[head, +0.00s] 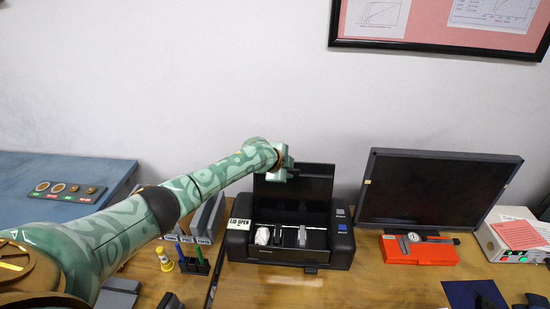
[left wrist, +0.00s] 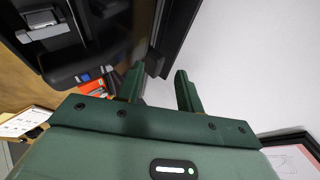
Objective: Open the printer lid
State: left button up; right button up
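The black printer (head: 342,245) stands on the wooden desk, and its interior shows a white crumpled thing (head: 262,236) and a grey carriage. Its black lid (head: 312,188) stands raised, roughly upright at the back. A tag reading "LID OPEN" (head: 239,224) is at its left front. My left gripper (head: 283,165) is at the lid's upper left; I cannot tell whether it touches. In the left wrist view its two fingers (left wrist: 158,88) are apart with nothing seen between them. The printer (left wrist: 55,50) fills that view's upper left. My right gripper is not in view.
A monitor (head: 435,190) stands right of the printer, with a red case (head: 420,252) and gauge before it. Grey file holders (head: 207,222) and a pen stand (head: 194,265) are at the left. A white device (head: 515,238) is far right.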

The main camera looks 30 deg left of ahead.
pick_arm(q)
jog(key=d+p+v, duration=0.1)
jog(key=p+v, duration=0.2)
jog(key=v, duration=1.2)
jog(key=shift+a, duration=0.2)
jog(key=shift+f, duration=0.1)
